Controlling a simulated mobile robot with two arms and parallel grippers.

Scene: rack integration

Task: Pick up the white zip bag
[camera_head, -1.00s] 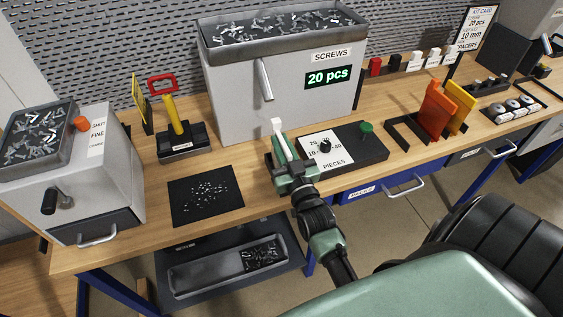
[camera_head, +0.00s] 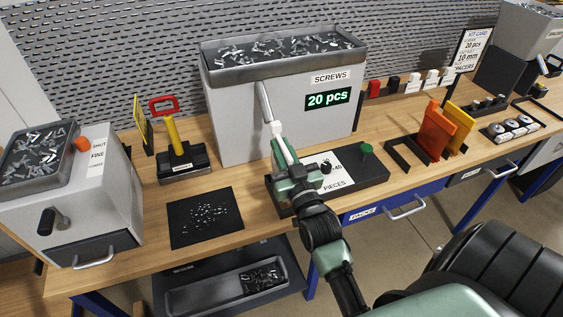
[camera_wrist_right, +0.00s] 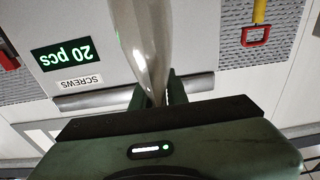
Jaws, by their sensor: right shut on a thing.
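The white zip bag (camera_head: 281,147) stands up from my right gripper (camera_head: 291,170), in front of the screws machine (camera_head: 240,125). In the right wrist view the bag (camera_wrist_right: 150,45) is a pale, translucent, narrow shape, pinched between the two fingers (camera_wrist_right: 158,97). My right gripper is shut on the bag's lower part, over the left end of the black counting board (camera_head: 375,166). My left gripper is not in view.
Orange and yellow packs (camera_head: 437,130) stand in a black rack at the right.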

